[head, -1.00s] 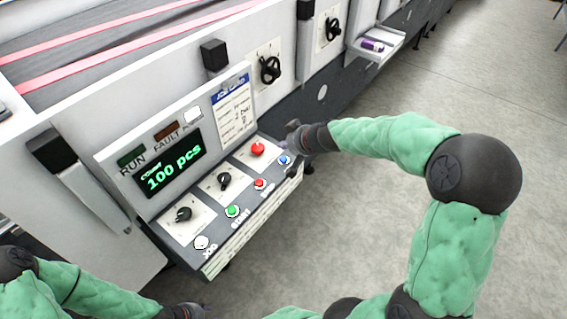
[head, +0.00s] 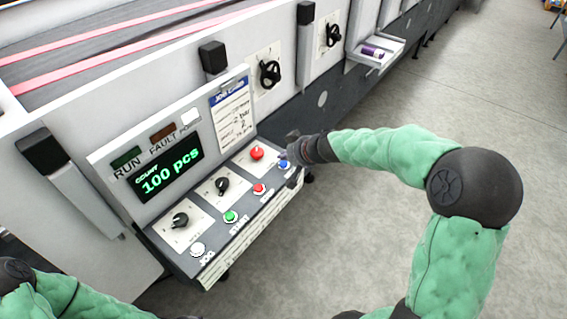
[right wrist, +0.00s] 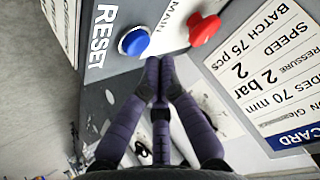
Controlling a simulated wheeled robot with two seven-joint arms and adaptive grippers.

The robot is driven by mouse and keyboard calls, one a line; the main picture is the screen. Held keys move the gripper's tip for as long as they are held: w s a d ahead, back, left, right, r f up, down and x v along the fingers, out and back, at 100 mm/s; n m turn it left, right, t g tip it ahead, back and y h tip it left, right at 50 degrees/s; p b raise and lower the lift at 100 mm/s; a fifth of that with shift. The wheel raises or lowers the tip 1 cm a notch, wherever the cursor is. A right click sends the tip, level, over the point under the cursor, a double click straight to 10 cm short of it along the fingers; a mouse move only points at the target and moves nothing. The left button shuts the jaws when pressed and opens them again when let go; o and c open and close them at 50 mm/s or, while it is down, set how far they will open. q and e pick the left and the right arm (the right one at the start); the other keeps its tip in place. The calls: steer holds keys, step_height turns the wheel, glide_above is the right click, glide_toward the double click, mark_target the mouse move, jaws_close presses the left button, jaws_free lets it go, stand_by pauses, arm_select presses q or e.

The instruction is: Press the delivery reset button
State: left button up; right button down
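The blue button (head: 284,165) sits at the right end of the control panel's sloped face. In the right wrist view the blue button (right wrist: 134,42) stands beside the printed word RESET. My right gripper (head: 288,150) is at the panel's right end, close to the blue button. In the right wrist view its fingertips (right wrist: 160,64) are together with nothing between them. They appear just below and right of the blue button; I cannot tell whether they touch the panel. My left forearm shows at the lower left of the head view, but its gripper is out of frame.
A large red button (head: 257,153) is close by, marked MAIN in the wrist view. A small red button (head: 259,189), a green button (head: 231,217), a white button (head: 197,249) and black knobs share the panel. The display (head: 166,171) reads 100 pcs. Open floor lies to the right.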

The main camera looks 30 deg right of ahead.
mark_target(285, 165)
stand_by(0.8)
steer(key=shift+f+b, duration=0.4)
steer(key=shift+b, duration=0.2)
steer(key=shift+f+b, duration=0.55)
steer(key=shift+b, duration=0.05)
stand_by(0.8)
steer(key=shift+r, duration=0.15)
steer(key=shift+r+p, duration=0.7)
steer(key=shift+r, duration=0.05)
steer(key=shift+r+p, duration=2.05)
steer(key=shift+r, duration=0.55)
steer(key=shift+f, duration=0.1)
